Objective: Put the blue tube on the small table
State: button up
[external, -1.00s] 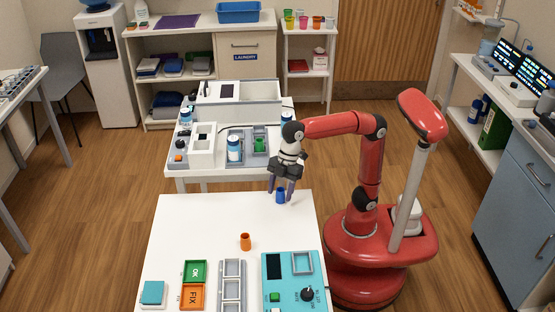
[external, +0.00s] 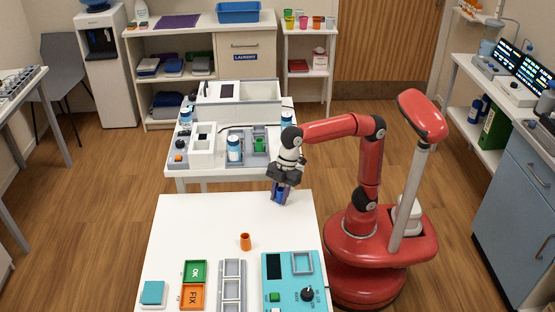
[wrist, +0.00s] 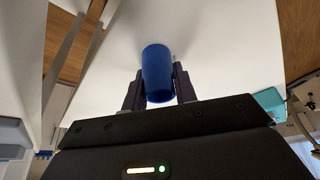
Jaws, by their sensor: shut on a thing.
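The blue tube (external: 279,195) is at the far right part of the white front table (external: 200,222). It also shows in the wrist view (wrist: 157,72), between my two fingers. My gripper (external: 281,197) points down and is shut on the tube; the fingers (wrist: 160,88) press on its sides. The fingers partly hide the tube in the external view. I cannot tell whether the tube touches the table top. I cannot tell for sure which table is the small one.
An orange tube (external: 245,242) stands on the front table. Green and orange trays (external: 193,284), a grey rack (external: 231,287) and a teal device (external: 291,281) line its near side. Behind it, a second table (external: 176,171) holds several devices. The front table's far left is clear.

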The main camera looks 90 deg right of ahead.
notch_tip(320, 180, up, 20)
jog(key=f+p, duration=0.1)
jog(key=p, duration=0.4)
jog(key=a+f+m, duration=0.3)
jog(key=a+f, duration=0.5)
jog(key=f, duration=0.4)
jog(key=shift+t+h, duration=0.3)
jog(key=shift+t, duration=0.2)
jog(key=s+a, duration=0.2)
jog(key=a, duration=0.1)
jog(key=s+a+f, duration=0.1)
jog(key=shift+s+a, duration=0.15)
jog(key=shift+a, duration=0.25)
jog(key=w+d+r+n, duration=0.1)
jog(key=w+d+r, duration=0.2)
jog(key=d+r, duration=0.4)
notch_tip(320, 180, up, 7)
jog(key=n+g, duration=0.1)
jog(key=n, duration=0.1)
send_over(279, 201)
jog(key=shift+s+d, duration=0.1)
jog(key=shift+d, duration=0.35)
jog(key=shift+f, duration=0.1)
notch_tip(279, 201, down, 19)
jog(key=b, duration=0.4)
jog(key=shift+f, duration=0.2)
